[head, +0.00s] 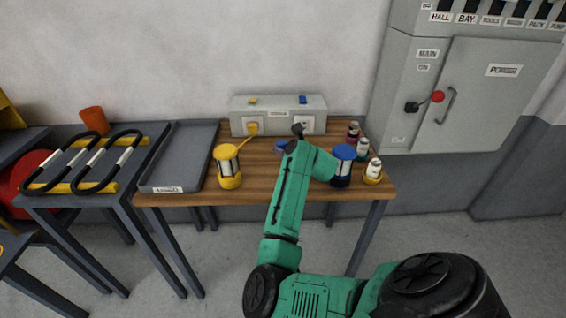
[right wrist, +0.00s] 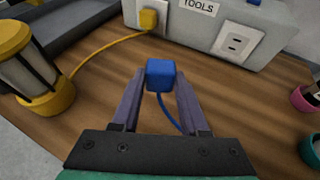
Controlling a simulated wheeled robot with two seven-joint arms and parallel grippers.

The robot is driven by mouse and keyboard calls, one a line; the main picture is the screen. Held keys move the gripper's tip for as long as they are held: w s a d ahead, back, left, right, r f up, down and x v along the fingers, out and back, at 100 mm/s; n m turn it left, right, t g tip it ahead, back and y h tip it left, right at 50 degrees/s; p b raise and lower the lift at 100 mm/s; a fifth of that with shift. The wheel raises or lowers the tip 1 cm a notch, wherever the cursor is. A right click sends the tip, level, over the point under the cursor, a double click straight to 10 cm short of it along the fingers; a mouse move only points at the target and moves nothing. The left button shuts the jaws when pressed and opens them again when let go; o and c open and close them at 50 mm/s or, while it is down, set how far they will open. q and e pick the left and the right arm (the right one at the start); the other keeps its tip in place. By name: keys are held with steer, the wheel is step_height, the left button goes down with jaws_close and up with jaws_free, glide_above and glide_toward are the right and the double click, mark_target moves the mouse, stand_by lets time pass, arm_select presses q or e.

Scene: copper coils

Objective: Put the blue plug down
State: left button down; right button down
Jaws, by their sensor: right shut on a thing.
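The blue plug (right wrist: 160,74) is between the fingertips of my right gripper (right wrist: 159,84), which is shut on it. Its blue cord runs down between the fingers and out of sight behind the gripper. In the head view my right gripper (head: 298,131) is over the wooden table (head: 190,197), in front of the grey socket box (head: 278,106). I cannot tell whether the plug touches the wood. The blue lantern (head: 343,166) stands right of my right arm. My left gripper is not in view.
A yellow plug (right wrist: 149,19) sits in the left socket, corded to the yellow lantern (head: 229,167). The right socket (right wrist: 235,42) is empty. Small bottles (head: 362,148) stand at the right. A grey tray (head: 182,155) is at the left. Bare wood surrounds the plug.

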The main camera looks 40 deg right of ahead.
step_height(320, 180, down, 5)
steer(key=shift+r, duration=0.2)
steer(key=shift+f, duration=0.15)
steer(key=shift+f, duration=0.2)
steer(key=shift+f, duration=0.4)
steer(key=shift+c, duration=2.1)
jaws_free()
